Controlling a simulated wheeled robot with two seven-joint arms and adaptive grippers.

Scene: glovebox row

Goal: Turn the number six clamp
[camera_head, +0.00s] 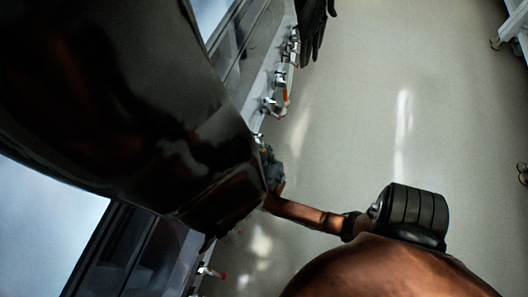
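Several metal toggle clamps with red or orange tips line the light edge of the glovebox row. One clamp (272,105) shows above my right gripper, another (292,46) is farther up, and a third (209,271) is at the bottom left. I see no readable numbers, so I cannot tell which clamp is number six. My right gripper (272,168) is at the glovebox edge, small and partly covered by a large dark shape. I cannot tell whether its fingers are open or touching a clamp. My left gripper is not in view.
A glossy black shape (120,100) close to the camera hides much of the left side. A black glove (313,28) hangs at the top. The grey floor (400,120) right of the row is clear. White furniture (512,30) stands at the top right.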

